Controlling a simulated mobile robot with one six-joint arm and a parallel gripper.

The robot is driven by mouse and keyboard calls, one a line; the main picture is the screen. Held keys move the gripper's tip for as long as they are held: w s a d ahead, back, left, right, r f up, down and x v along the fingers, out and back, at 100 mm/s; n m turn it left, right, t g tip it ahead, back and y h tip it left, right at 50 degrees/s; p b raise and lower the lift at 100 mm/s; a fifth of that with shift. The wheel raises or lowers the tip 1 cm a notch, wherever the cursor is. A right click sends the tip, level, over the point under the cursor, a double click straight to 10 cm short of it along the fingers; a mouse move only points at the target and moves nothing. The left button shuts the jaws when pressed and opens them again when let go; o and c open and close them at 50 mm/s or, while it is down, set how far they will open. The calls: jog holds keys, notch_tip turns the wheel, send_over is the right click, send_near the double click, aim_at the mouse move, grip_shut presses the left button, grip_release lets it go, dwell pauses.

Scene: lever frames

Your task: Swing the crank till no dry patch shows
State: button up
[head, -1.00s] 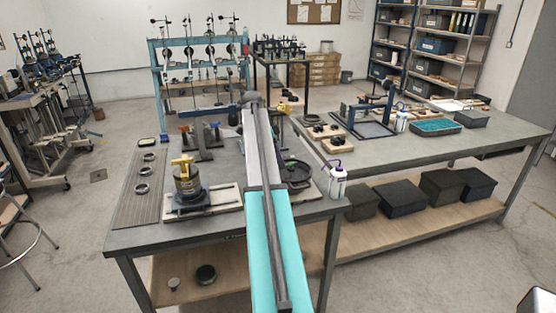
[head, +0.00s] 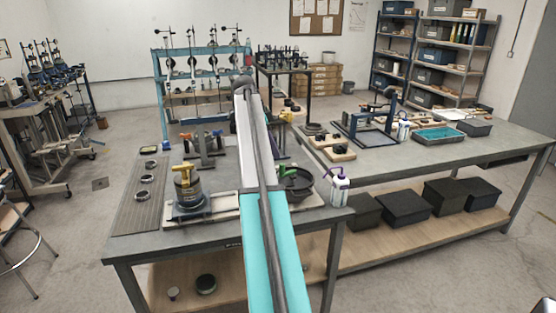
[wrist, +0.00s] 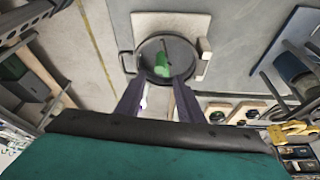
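The pan (head: 300,190) also shows in the head view, partly hidden by my arm. My gripper (wrist: 160,86) is open, its two fingers spread at the near side of the pan. Nothing shows held between them. Whether the fingers touch the pan or grip cannot be told. No dry patch can be made out.
A yellow-handled pot (head: 187,192) stands on the left of the bench and a white wash bottle (head: 339,188) right of the pan. Several rings lie on the ribbed mat (head: 138,205). A longer bench (head: 440,153) with trays is on the right.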

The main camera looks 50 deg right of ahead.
jog(key=shift+b+v, duration=0.45)
jog(key=shift+v, duration=2.35)
